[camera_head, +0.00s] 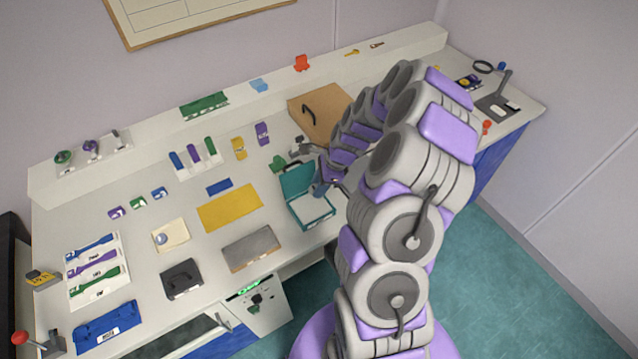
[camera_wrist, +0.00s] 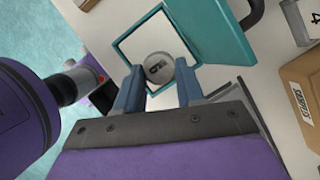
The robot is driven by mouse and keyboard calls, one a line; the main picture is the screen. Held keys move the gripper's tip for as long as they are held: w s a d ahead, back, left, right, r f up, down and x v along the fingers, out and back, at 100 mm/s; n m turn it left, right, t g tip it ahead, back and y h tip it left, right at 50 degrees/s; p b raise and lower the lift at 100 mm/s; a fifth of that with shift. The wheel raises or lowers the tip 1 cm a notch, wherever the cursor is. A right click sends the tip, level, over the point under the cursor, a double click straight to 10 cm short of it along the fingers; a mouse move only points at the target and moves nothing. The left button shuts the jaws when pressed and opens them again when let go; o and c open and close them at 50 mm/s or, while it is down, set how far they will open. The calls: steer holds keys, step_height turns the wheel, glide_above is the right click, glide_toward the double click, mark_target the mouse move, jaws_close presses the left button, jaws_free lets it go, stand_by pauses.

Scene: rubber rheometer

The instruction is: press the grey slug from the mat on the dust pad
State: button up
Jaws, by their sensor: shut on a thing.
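The grey slug (camera_wrist: 158,66) is a round disc with a dark letter on its face. My gripper (camera_wrist: 158,84) is shut on it, with a blue finger on either side. Behind the slug in the wrist view is the white pad (camera_wrist: 137,47) in an open teal case (camera_wrist: 218,30), which I take as the dust pad. I cannot tell whether the slug touches it. In the head view the teal case (camera_head: 293,182) is open at the bench's front, with my gripper (camera_head: 322,188) over its right side, partly hidden by my arm. The yellow mat (camera_head: 230,207) looks empty.
A grey plate (camera_head: 250,247) and a cream block with a round disc (camera_head: 170,237) lie left of the case. A brown box with a black handle (camera_head: 320,110) stands behind it. Colored upright pieces (camera_head: 195,158) stand further back left. My arm covers the bench to the right.

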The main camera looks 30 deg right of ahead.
steer(key=shift+a+f+p, duration=0.1)
steer(key=shift+a+p, duration=0.3)
steer(key=shift+a, duration=1.05)
steer(key=f, duration=0.1)
steer(key=d+f, duration=0.1)
steer(key=f, duration=0.1)
steer(key=d+f, duration=0.1)
steer(key=shift+d+f, duration=0.15)
steer(key=shift+f, duration=0.15)
steer(key=shift+a+f+b, duration=0.2)
steer(key=shift+a+b, duration=0.05)
steer(key=shift+b, duration=0.05)
steer(key=shift+a+f, duration=0.2)
steer(key=shift+a, duration=0.55)
steer(key=shift+d+f, duration=0.1)
steer(key=shift+d, duration=0.7)
steer(key=shift+a, duration=0.65)
steer(key=shift+d, duration=0.1)
